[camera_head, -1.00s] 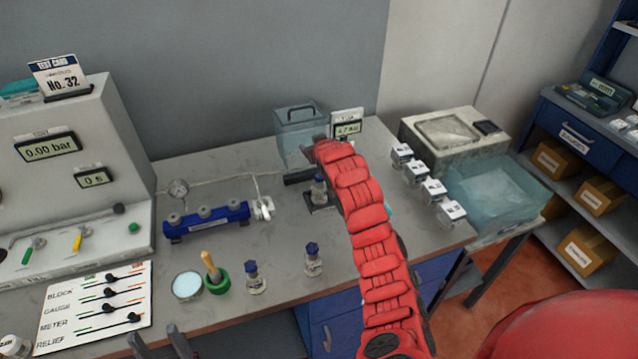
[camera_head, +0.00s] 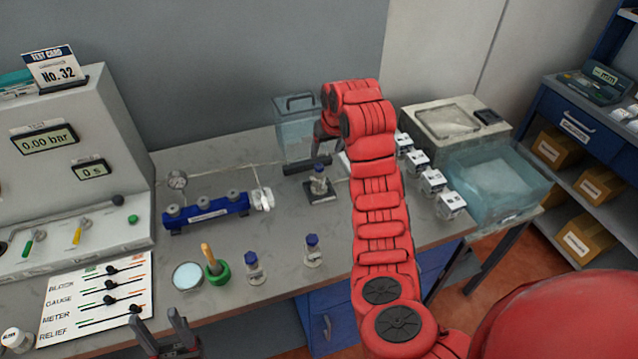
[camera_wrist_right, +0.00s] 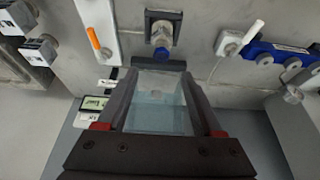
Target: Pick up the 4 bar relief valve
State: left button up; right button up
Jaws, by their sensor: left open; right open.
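Several small valves with blue caps are in view. One stands on a dark square stand (camera_head: 320,194) at the middle of the bench; this capped valve (camera_head: 319,180) also shows in the right wrist view (camera_wrist_right: 161,42). Two more, a front-right valve (camera_head: 312,251) and a front-left valve (camera_head: 254,268), stand upright near the front edge. I cannot read which is 4 bar. My right gripper (camera_wrist_right: 160,75) is open and empty above the back of the bench, beyond the stand, its tips largely hidden by my arm in the head view. My left gripper (camera_head: 157,325) is open and empty before the front edge.
A clear box (camera_head: 296,130) stands at the back, seen between my right fingers. A blue manifold (camera_head: 206,212) with a gauge, a green cup (camera_head: 218,273) with a wooden handle and a white dish (camera_head: 188,277) lie left. Several white blocks (camera_head: 433,181) line the right.

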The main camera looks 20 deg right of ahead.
aim_at(319, 167)
jog(key=b+x, duration=0.1)
jog(key=x, duration=0.6)
jog(key=shift+w+b, duration=0.1)
jog(key=shift+b, duration=0.3)
jog(key=shift+w+f, duration=0.1)
jog(key=shift+f, duration=0.15)
jog(key=p+x, duration=0.3)
jog(key=shift+w+a+f, duration=0.1)
jog(key=shift+w+f, duration=0.1)
jog(key=shift+f, duration=0.15)
jog(key=shift+w+f, duration=0.2)
jog(key=shift+f, duration=0.05)
jog(key=shift+w+f+p, duration=0.1)
jog(key=shift+f+p, duration=0.2)
jog(key=shift+f, duration=0.15)
jog(key=c, duration=1)
grip_shut()
jog(key=shift+f, duration=0.1)
